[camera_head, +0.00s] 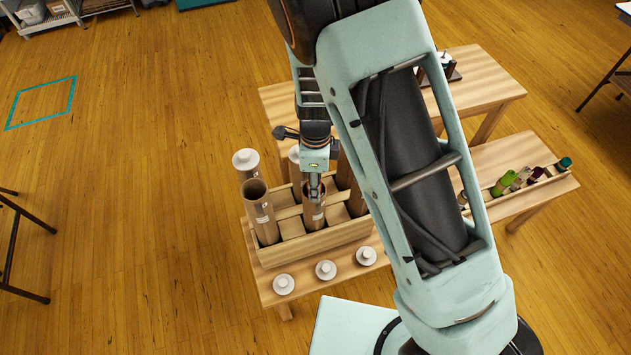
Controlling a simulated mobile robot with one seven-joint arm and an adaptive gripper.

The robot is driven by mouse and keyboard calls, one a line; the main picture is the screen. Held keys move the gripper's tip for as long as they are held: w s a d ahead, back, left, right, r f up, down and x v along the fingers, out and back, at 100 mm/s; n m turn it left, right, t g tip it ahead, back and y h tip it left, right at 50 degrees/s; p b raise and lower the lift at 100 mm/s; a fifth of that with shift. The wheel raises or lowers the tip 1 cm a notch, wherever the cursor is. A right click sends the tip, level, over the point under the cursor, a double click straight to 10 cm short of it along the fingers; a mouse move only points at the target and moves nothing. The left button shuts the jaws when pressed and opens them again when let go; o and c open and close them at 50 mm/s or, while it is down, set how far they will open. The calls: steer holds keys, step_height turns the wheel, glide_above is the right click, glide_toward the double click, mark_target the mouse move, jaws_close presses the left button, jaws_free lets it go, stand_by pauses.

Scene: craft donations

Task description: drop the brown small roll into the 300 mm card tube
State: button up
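My gripper (315,190) points down at the mouth of a brown card tube (313,215) in the front middle of a wooden rack. Its fingertips are small and partly lost against the tube's dark opening, so I cannot tell whether they are open or hold something. I cannot make out the brown small roll for certain. Another open brown card tube (261,215) stands at the rack's front left. A tube with a white cap (245,160) stands behind it. I cannot read which tube is 300 mm. My arm hides the rack's right side.
The wooden rack (320,241) has several compartments, some empty. Three white caps (326,270) lie on the table in front of it. A narrow tray (540,182) of small coloured rolls is on the right table. Another table (480,90) stands behind. Open floor lies to the left.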

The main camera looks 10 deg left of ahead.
steer(key=shift+o, duration=0.9)
step_height(320, 180, up, 12)
stand_by(0.4)
